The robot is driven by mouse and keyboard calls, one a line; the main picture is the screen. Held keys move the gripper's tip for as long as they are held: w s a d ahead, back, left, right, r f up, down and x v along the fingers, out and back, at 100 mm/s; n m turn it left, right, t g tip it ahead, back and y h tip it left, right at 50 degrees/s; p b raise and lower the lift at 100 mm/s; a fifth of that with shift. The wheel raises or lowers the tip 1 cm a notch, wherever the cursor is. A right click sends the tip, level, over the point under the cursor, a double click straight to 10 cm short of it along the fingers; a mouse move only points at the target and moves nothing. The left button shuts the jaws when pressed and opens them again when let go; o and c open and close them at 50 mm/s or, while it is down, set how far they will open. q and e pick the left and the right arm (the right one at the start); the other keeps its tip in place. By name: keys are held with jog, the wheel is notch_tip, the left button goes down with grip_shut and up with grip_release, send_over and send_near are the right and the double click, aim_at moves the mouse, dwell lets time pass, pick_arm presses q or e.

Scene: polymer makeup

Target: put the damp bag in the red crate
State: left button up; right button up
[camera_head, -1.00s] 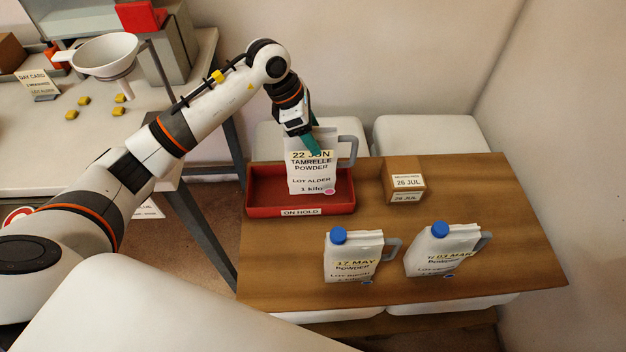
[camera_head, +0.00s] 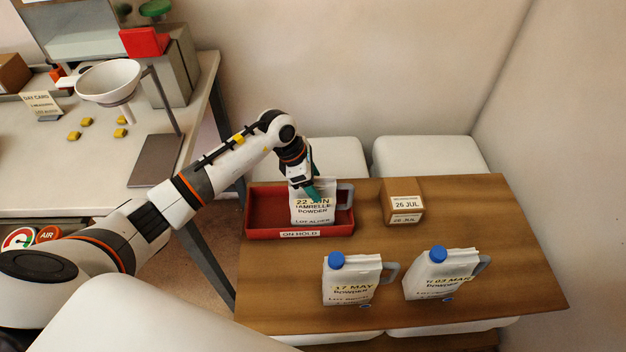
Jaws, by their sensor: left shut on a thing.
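The red crate (camera_head: 262,225) stands at the left end of the wooden table, with a label reading ON HOLD on its front. The bag (camera_head: 318,209) is white, marked 22 JUN, Tamrelle powder, lot Alder, with a grey handle at its right. It is upright in the right half of the crate, its lower edge hidden behind the front wall. I cannot tell whether it touches the crate floor. My left gripper (camera_head: 311,192) is shut on the top of the bag, reaching down from above. My right gripper is not in view.
Two similar bags with blue caps, marked 17 MAY (camera_head: 350,283) and 03 MAR (camera_head: 440,276), stand at the table's front. A cardboard box (camera_head: 402,201) reads 26 JUL. The table's right end is clear. A bench with a funnel (camera_head: 108,82) is at left.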

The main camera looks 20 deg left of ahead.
pick_arm(q)
jog(key=o, duration=1)
jog(key=shift+f, duration=0.15)
jog(key=o, duration=0.5)
jog(key=shift+r, duration=0.35)
jog(key=v, duration=1.1)
jog(key=shift+a+r, duration=0.25)
jog(key=shift+r, duration=0.1)
